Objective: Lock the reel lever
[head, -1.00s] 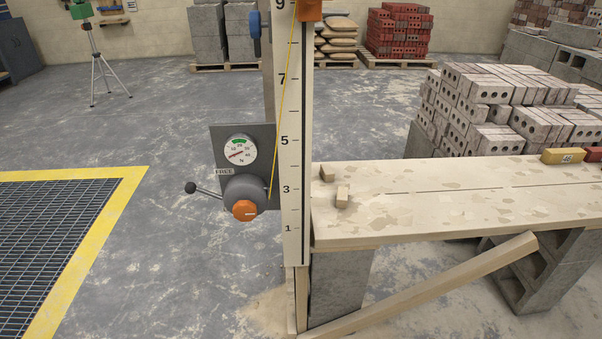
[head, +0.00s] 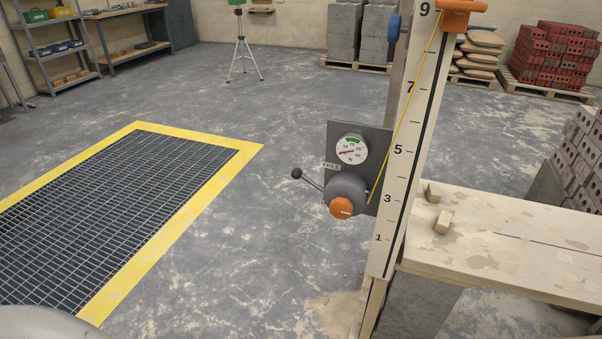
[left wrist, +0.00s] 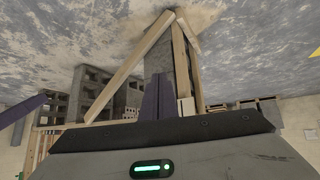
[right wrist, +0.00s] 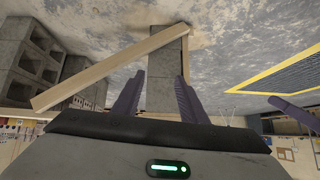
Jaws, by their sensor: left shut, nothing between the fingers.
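The reel (head: 345,188) is a grey drum with an orange knob (head: 341,208), on a dark plate (head: 372,145) fixed to the numbered post (head: 407,150). Its lever (head: 312,182) sticks out to the left and slightly up, ending in a black ball (head: 296,173). A label above it (head: 331,166) reads FREE. A yellow line (head: 405,118) runs from the reel up to an orange slider (head: 461,14). My left gripper (left wrist: 157,82) is shut and empty in the left wrist view. My right gripper (right wrist: 160,76) is open and empty. Neither gripper shows in the head view, so both are away from the lever.
A yellow-edged floor grate (head: 253,149) lies to the left. Floor between grate and reel is clear. A wooden brace (right wrist: 100,75) slants below the bench.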

